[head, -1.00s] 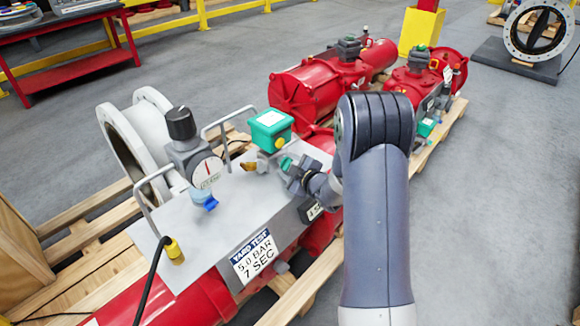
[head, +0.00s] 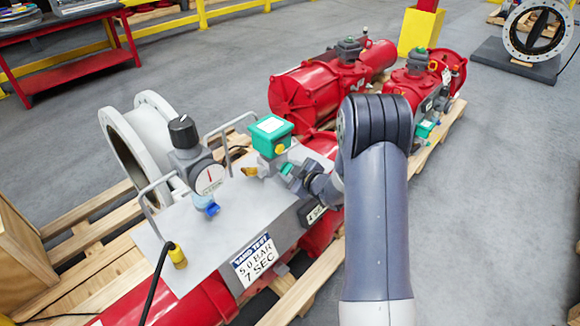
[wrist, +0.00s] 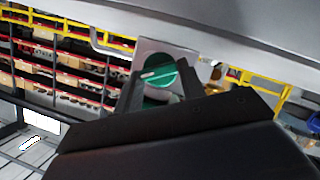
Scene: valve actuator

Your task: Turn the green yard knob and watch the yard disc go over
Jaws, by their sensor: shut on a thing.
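The green yard knob (head: 287,167) is at the end of the grey panel, mostly hidden by my gripper in the head view. My gripper (head: 292,171) is shut on it. In the wrist view the green knob (wrist: 155,70), with a pale bar on its face, sits between my two dark fingers (wrist: 158,86). A teal box (head: 271,131) with a white top label stands just behind the knob. A small yellow disc (head: 280,149) shows on its front; I cannot tell whether this is the yard disc.
A pressure gauge (head: 210,178), a black knob (head: 183,131) and metal hoop handles stand on the grey panel (head: 185,235). A "YARD TEST" label (head: 256,261) is on its side. More red actuators (head: 310,92) lie behind.

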